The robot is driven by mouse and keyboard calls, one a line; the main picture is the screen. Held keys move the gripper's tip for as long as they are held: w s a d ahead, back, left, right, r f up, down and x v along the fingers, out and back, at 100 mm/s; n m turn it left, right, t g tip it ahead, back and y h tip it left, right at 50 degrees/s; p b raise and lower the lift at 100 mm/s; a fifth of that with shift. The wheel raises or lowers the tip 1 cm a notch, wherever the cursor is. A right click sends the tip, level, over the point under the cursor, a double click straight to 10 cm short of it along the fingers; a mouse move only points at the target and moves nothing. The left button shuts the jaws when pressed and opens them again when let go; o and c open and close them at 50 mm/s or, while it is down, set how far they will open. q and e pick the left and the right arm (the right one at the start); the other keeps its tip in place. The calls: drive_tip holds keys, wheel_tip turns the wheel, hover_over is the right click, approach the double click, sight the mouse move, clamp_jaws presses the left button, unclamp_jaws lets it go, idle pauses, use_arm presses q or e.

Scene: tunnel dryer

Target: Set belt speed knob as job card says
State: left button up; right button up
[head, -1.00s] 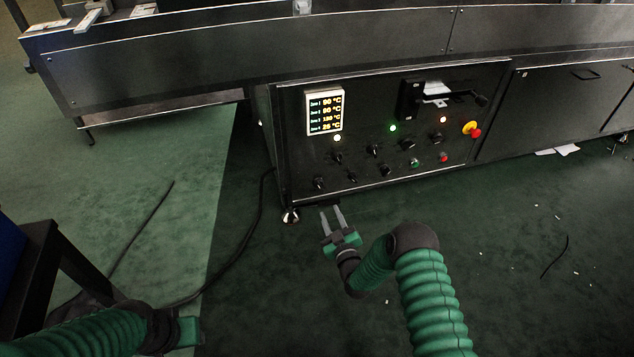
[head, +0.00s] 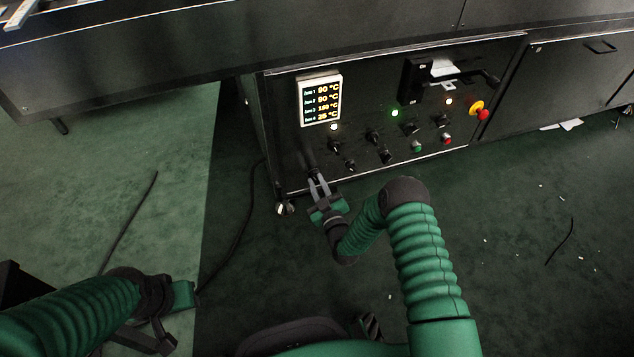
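The black control panel (head: 290,130) carries several dark knobs, including an upper-left knob (head: 334,146), a middle knob (head: 373,136) and a lower one (head: 386,156). Their labels are too small to read, so I cannot tell which sets belt speed. My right gripper (head: 317,178) is open, its two fingers pointing at the panel's lower-left corner. A dark knob there is largely hidden by the fingertips; I cannot tell whether they touch it. My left gripper (head: 150,335) is low at the left, its fingers unclear. No readable job card shows.
A lit temperature display (head: 320,102) sits at the panel's upper left. A red emergency button (head: 482,114) on yellow, green button (head: 416,147) and red button (head: 447,138) are farther right. A black cable (head: 243,225) lies on the green floor.

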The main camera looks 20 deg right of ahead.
clamp_jaws()
drive_tip(key=shift+m+p, duration=0.4)
drive_tip(key=shift+p, duration=0.15)
drive_tip(key=shift+o, duration=2.1)
unclamp_jaws()
